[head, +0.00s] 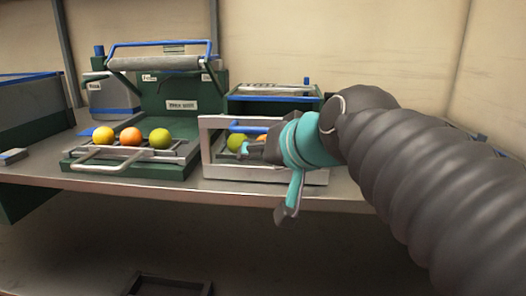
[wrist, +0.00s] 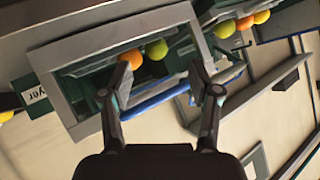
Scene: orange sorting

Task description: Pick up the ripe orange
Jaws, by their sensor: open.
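An orange-coloured fruit (head: 130,136) sits between a yellow one (head: 103,137) and a green one (head: 160,138) on the left rack. A second orange-coloured fruit (head: 261,139) is in the white-framed rack (head: 211,150), mostly hidden by my gripper, beside a green fruit (head: 236,143). My gripper (head: 265,181) is open in front of that white frame. In the wrist view an orange-coloured fruit (wrist: 130,59) and a green fruit (wrist: 156,50) lie beyond the open, empty fingers of my gripper (wrist: 160,84).
The white frame and a blue bar (wrist: 158,92) stand close around the fruit. More fruits (wrist: 245,23) show at the upper right of the wrist view. A green machine with a roller (head: 170,63) stands behind the left rack. The grey bench edge (head: 130,186) runs in front.

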